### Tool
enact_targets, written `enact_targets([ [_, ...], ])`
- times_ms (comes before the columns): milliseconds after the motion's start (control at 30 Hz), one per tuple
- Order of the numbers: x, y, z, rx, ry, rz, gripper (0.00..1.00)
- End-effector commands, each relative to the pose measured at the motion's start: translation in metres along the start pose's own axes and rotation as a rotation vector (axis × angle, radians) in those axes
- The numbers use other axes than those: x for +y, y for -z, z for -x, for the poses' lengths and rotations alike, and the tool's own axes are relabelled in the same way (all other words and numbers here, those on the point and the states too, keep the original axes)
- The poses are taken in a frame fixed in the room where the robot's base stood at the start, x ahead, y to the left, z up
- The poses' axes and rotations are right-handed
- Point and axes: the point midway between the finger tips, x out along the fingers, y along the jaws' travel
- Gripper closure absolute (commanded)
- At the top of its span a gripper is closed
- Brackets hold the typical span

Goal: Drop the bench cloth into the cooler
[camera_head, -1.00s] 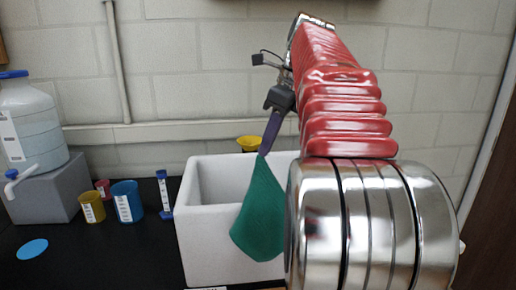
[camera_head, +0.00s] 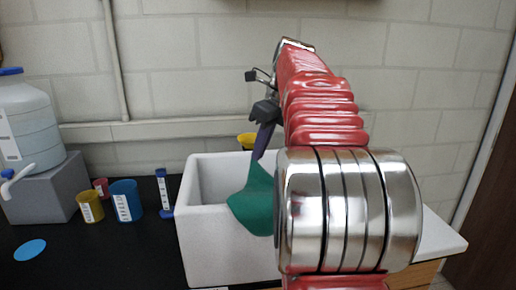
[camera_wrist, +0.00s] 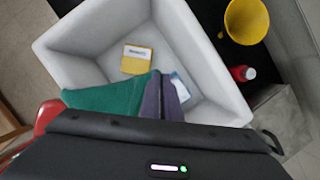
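The bench cloth is a green cloth (camera_head: 254,205) hanging from my gripper (camera_head: 260,153). The cooler is an open white box (camera_head: 215,245) on the black bench, its front rim partly covered by the cloth in the head view. In the wrist view my purple-grey fingers (camera_wrist: 165,95) are together over the cooler (camera_wrist: 215,85), shut on the cloth. There the cloth (camera_wrist: 105,97) spreads left from the fingers across the near rim. I cannot tell whether it touches the rim. Inside the cooler lie a yellow labelled item (camera_wrist: 136,62) and a blue-and-white item (camera_wrist: 180,87).
A yellow vessel (camera_wrist: 247,20) and a red-bodied bottle (camera_wrist: 242,73) stand outside the cooler. Blue (camera_head: 127,200) and yellow (camera_head: 90,206) cups stand left of it, with a large jug (camera_head: 35,125) on a grey block (camera_head: 45,188). The bench front left is mostly clear.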

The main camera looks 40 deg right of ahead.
Motion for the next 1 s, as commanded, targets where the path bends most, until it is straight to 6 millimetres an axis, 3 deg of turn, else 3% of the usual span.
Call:
enact_targets([
  [533, 0.0, 0.018, -0.045, 0.0, 0.0, -0.001, 1.0],
  [933, -0.001, 0.02, -0.05, 0.0, 0.001, -0.001, 1.0],
  [1000, -0.001, 0.02, -0.05, 0.0, 0.001, -0.002, 0.93],
])
